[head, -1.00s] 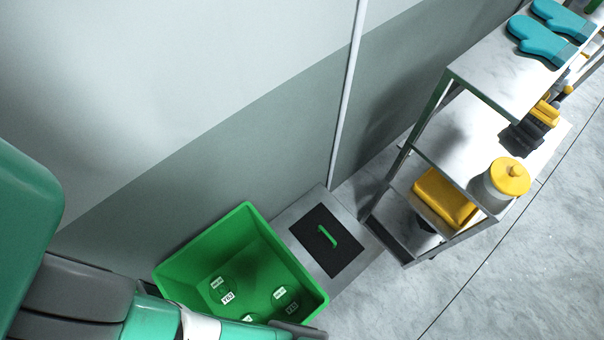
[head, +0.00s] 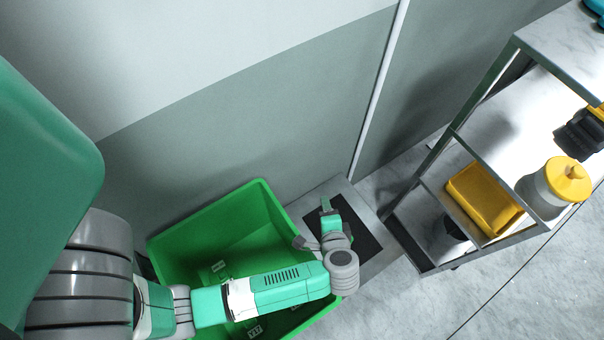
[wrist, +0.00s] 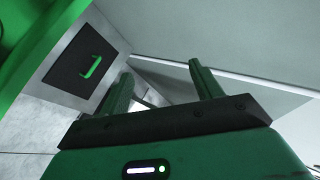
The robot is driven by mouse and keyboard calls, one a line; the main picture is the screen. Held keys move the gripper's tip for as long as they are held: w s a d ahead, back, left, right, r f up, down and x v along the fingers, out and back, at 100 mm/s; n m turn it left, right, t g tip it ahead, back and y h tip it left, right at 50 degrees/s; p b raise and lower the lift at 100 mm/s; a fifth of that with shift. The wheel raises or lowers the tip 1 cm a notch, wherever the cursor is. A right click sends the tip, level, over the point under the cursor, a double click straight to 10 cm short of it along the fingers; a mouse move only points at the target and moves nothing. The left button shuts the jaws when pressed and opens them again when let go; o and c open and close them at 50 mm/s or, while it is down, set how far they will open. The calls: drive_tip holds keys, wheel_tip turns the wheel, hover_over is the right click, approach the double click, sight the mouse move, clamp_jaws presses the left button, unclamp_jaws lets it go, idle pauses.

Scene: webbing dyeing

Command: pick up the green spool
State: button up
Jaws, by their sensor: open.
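Green round items with white labels, which look like spools, lie in a green bin (head: 262,205); they blend into its floor. One item (head: 222,277) shows behind my arm in the head view, and another label shows near the bin's front. I cannot tell which is the green spool. My gripper (wrist: 165,85) is open and empty in the wrist view, its two fingers apart and facing the wall. In the head view it is at the end of my arm, over the dark panel right of the bin. No spool shows in the wrist view.
A dark panel (wrist: 85,62) with a green handle lies beside the bin, whose green wall (wrist: 45,45) shows at left. A metal shelf rack (head: 480,95) stands right, with a yellow tray (head: 484,200) and a yellow-lidded container (head: 553,187). Floor between is clear.

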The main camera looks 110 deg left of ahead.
drive_tip(key=s+d+f+g+h+b, duration=0.1)
drive_tip(key=s+d+f+g, duration=0.1)
drive_tip(key=s+f, duration=0.4)
drive_tip(key=s+d+f+g+b, duration=0.2)
drive_tip(key=s+f, duration=0.1)
drive_tip(key=s, duration=0.5)
drive_tip(key=s+d+f+m+h+b, duration=0.1)
drive_tip(key=s+d+f+m+b, duration=0.15)
drive_tip(key=f, duration=0.35)
drive_tip(key=s+d+f+m+h+b, duration=0.1)
drive_tip(key=s+d+f+h+b, duration=0.15)
drive_tip(key=f, duration=0.35)
drive_tip(key=w+d+f+m+t+h+b, duration=0.2)
drive_tip(key=w+d+f+m+t+b, duration=0.35)
drive_tip(key=f, duration=0.45)
drive_tip(key=w+d+f+m+t+h+b, duration=0.35)
drive_tip(key=w+f+b, duration=0.25)
drive_tip(key=w+f, duration=0.35)
drive_tip(key=shift+m+g+y, duration=0.3)
drive_tip(key=shift+m, duration=0.05)
drive_tip(key=f+b, duration=0.1)
drive_tip(key=f, duration=0.1)
drive_tip(key=f+b, duration=0.2)
drive_tip(key=f, duration=0.1)
drive_tip(key=s+d+f+b, duration=0.1)
drive_tip(key=f+b, duration=0.1)
drive_tip(key=f, duration=0.1)
drive_tip(key=shift+f, duration=0.2)
drive_tip(key=shift+r, duration=0.15)
drive_tip(key=c, duration=1.2)
